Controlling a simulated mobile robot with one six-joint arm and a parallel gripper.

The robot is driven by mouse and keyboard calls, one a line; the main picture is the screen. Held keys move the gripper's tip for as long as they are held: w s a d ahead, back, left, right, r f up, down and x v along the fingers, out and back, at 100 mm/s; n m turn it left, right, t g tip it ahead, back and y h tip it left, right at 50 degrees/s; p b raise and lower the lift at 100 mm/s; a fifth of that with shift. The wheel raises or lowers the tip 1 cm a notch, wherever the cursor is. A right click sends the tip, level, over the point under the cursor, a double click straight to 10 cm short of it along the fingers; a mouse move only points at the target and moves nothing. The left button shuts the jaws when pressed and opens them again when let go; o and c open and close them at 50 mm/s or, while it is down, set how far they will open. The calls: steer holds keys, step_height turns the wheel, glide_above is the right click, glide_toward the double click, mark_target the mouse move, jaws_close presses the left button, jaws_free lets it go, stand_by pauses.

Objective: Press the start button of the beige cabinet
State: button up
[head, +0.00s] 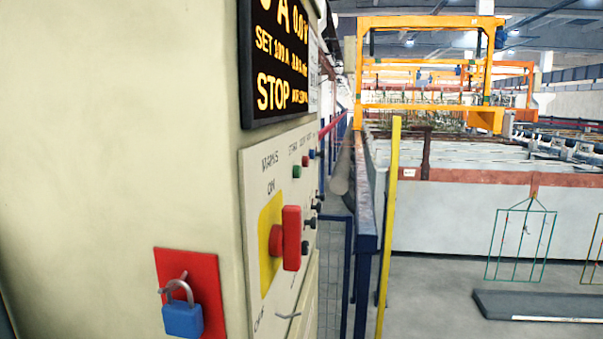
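The beige cabinet (120,120) fills the left of the head view, close to the camera and seen at a steep angle. Its control panel (262,170) carries a green button (297,171) under small lettering that seems to read "START". A red button (305,160) and a blue button (312,154) sit just beyond it. A display (275,65) above the panel reads "STOP". A red mains switch handle (291,238) stands out from a yellow plate (268,285), between "ON" and "OFF". My gripper is not in view.
A blue padlock (183,318) hangs from a red plate (205,275) on the cabinet's near side. Several black knobs (309,223) jut from the panel. A blue rail (366,215) and a yellow post (389,220) stand right of the cabinet. Grey floor (430,300) lies open beyond.

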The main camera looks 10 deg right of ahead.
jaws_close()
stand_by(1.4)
